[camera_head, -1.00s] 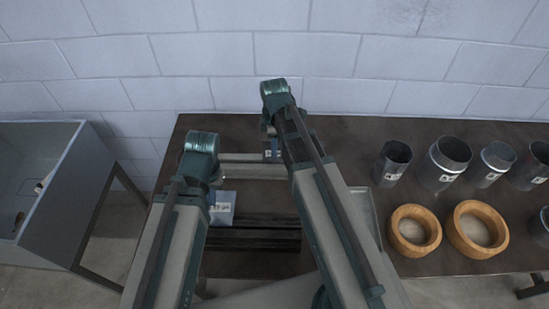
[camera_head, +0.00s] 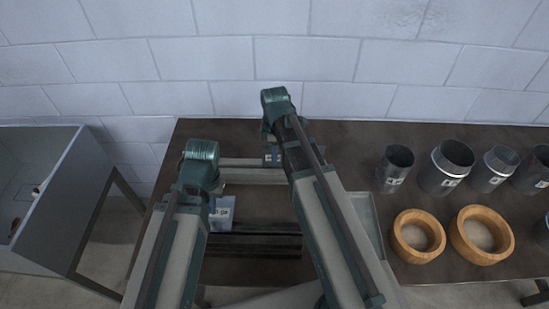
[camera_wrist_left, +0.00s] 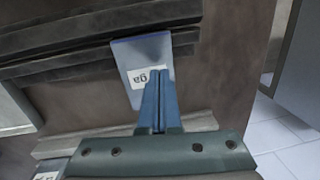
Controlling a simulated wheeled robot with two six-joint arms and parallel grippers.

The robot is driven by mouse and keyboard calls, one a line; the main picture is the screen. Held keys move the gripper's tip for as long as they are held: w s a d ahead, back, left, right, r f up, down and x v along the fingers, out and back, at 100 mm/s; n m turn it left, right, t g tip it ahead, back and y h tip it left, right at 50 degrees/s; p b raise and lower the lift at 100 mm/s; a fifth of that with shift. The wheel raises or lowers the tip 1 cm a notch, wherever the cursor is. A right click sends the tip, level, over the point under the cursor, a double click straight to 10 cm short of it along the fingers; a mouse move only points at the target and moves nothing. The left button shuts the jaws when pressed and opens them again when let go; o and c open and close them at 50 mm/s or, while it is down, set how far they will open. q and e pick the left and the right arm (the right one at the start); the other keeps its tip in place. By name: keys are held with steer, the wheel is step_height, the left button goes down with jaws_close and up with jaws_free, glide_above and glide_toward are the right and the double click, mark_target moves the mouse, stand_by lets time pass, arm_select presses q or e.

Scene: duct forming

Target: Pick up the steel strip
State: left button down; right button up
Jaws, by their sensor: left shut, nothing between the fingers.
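A flat blue-grey metal piece with a white label, which looks like the steel strip (camera_head: 224,206), lies across dark bars on the table. In the left wrist view the strip (camera_wrist_left: 127,58) has its label partly hidden by my fingers. My left gripper (camera_wrist_left: 158,73) is shut and empty, its fingertips over the strip near the label; I cannot tell whether they touch it. In the head view my left gripper is mostly hidden behind its arm. My right arm reaches to the back of the table, and its gripper (camera_head: 268,135) is largely hidden behind its wrist.
Dark bars (camera_head: 255,240) lie at the table's front, with a pale bar (camera_head: 250,175) behind. Another labelled piece (camera_head: 277,157) is beside my right wrist. Metal cylinders (camera_head: 452,165) and wooden rings (camera_head: 418,235) stand at right. A grey bin (camera_head: 45,190) stands left of the table.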

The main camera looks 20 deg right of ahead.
jaws_close()
stand_by(1.4)
